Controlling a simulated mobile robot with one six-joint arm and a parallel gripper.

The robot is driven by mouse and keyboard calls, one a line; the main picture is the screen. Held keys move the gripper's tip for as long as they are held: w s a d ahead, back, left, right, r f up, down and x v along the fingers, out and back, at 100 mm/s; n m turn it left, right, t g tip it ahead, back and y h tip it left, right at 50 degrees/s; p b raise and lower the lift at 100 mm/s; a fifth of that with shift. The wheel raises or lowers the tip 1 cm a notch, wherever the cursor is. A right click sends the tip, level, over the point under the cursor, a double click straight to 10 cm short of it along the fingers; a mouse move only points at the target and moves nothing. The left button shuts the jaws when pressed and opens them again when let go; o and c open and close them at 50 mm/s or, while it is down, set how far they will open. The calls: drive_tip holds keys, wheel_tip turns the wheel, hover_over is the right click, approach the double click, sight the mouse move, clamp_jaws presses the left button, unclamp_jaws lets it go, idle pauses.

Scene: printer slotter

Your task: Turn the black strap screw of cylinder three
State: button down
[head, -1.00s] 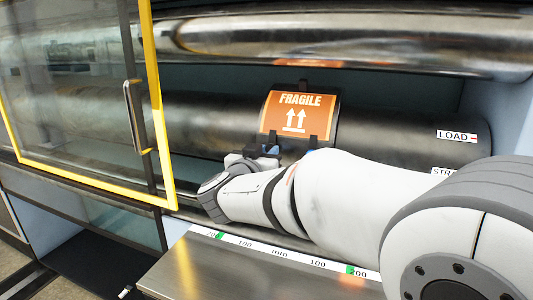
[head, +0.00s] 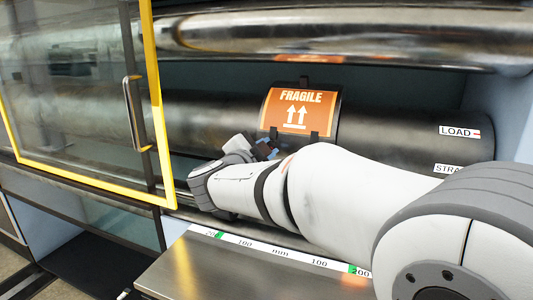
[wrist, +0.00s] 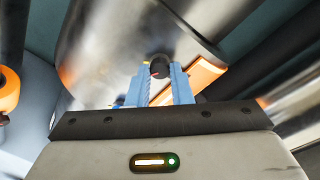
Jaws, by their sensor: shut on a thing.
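My gripper (wrist: 160,84) shows in the wrist view as two blue fingers, shut on a small black screw (wrist: 159,66) between their tips. In the head view my gripper (head: 265,149) is at the lower left of an orange FRAGILE plate (head: 297,108) on a dark cylinder (head: 395,130). The plate is held by black straps. In the head view the screw is hidden by my gripper and wrist. I cannot read a number on the cylinder.
A shiny cylinder (head: 350,35) lies above. A yellow-framed glass door (head: 168,185) with a handle (head: 134,112) stands at the left. A metal ledge (head: 240,268) with a millimetre scale (head: 275,252) is in front. LOAD (head: 456,131) and partly hidden STRAP labels are at the right.

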drive_tip(key=shift+m+g+b, duration=0.3)
drive_tip(key=shift+m+b, duration=0.3)
drive_tip(key=shift+m, duration=1.4)
drive_tip(key=c, duration=1.3)
unclamp_jaws()
drive_tip(key=v, duration=0.7)
drive_tip(key=shift+s+a, duration=0.25)
drive_tip(key=shift+s, duration=0.1)
